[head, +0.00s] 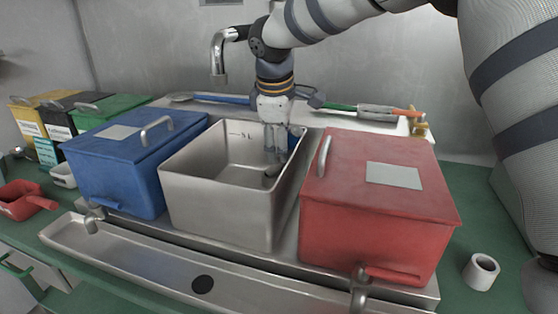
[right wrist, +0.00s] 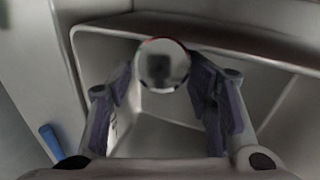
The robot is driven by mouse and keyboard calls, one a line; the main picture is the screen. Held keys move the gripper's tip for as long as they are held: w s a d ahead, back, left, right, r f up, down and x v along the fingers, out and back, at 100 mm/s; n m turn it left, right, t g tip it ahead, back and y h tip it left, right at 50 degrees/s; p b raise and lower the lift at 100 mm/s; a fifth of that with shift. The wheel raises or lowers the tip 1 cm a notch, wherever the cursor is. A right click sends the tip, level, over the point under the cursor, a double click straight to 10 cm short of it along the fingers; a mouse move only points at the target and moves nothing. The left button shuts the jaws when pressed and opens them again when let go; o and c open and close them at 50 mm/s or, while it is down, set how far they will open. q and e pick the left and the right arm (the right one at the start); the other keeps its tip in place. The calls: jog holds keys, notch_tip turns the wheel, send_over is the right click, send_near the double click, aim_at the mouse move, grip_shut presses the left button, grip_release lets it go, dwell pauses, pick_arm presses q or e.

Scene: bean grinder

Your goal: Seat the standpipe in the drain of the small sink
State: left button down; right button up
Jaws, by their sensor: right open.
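The small sink (head: 215,205) is an open steel basin between a blue box and a red box. My right gripper (head: 275,158) reaches down from above into its back right part, fingers apart. In the right wrist view, a shiny grey round end with a trace of red at its upper rim, apparently the standpipe (right wrist: 162,66), lies between the spread fingers near their tips, seen nearly end-on. I cannot tell whether a finger touches it. Its lower end and the sink's drain are hidden. In the head view the standpipe is not clearly told apart from the fingers. My left gripper is out of view.
A blue lidded box (head: 135,165) and a red lidded box (head: 375,205) flank the sink closely. A curved tap (head: 220,60) hangs behind it. A steel trough (head: 130,262) runs in front. A white hollow cylinder (head: 481,271) stands at the right; a red scoop (head: 25,198) lies left.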

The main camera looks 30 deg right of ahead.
aim_at(282, 164)
jog(key=x, duration=0.3)
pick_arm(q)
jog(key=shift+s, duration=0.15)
pick_arm(e)
jog(key=shift+a, duration=0.1)
jog(key=shift+s+r, duration=0.1)
grip_shut()
jog(key=shift+r, duration=0.1)
